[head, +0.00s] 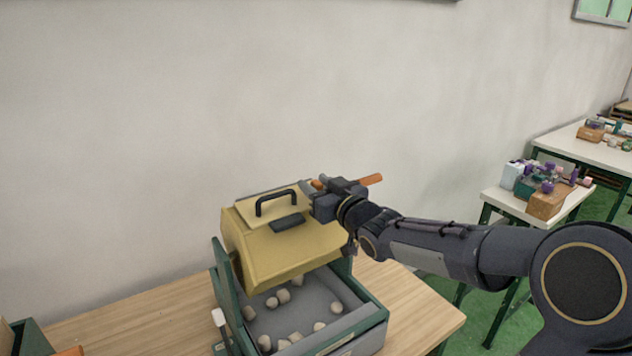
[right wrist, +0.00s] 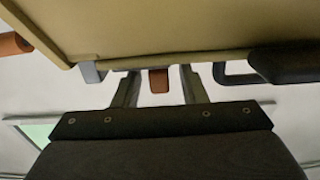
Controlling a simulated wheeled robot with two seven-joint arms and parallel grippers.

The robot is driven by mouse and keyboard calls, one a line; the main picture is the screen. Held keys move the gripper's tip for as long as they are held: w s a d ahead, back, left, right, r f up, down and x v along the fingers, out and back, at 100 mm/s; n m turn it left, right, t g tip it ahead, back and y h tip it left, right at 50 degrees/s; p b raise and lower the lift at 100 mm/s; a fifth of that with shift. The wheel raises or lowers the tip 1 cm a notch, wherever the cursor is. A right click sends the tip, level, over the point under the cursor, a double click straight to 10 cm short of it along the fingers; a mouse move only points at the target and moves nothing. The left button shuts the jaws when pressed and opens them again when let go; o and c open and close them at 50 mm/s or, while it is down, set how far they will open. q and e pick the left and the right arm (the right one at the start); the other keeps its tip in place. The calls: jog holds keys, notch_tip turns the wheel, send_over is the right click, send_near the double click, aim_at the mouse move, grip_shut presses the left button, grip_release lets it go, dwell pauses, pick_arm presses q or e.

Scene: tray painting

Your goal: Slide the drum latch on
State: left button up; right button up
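The drum (head: 290,245) is a yellow faceted body above a green-and-grey tray. Its lid (head: 245,212) faces up and carries a black handle (head: 276,196) and a dark grey block (head: 287,222). My right gripper (head: 316,194) is at the lid's right end. In the right wrist view its two fingers (right wrist: 160,88) stand apart on either side of a small orange-brown tab (right wrist: 158,80), apparently the latch's. Gaps show on both sides of the tab. The drum's yellow surface (right wrist: 180,25) fills the top there. The gripper hides much of the latch in the head view. My left gripper is out of view.
An orange rod (head: 366,180) sticks out behind my right gripper. The tray (head: 368,318) holds several pale stones (head: 283,296) on a wooden table (head: 425,310). A pale-tipped lever (head: 219,318) stands at its left. A wall is behind; other tables (head: 520,207) stand at right.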

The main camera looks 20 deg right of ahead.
jog(key=shift+w, duration=0.2)
jog(key=shift+c, duration=0.5)
grip_shut()
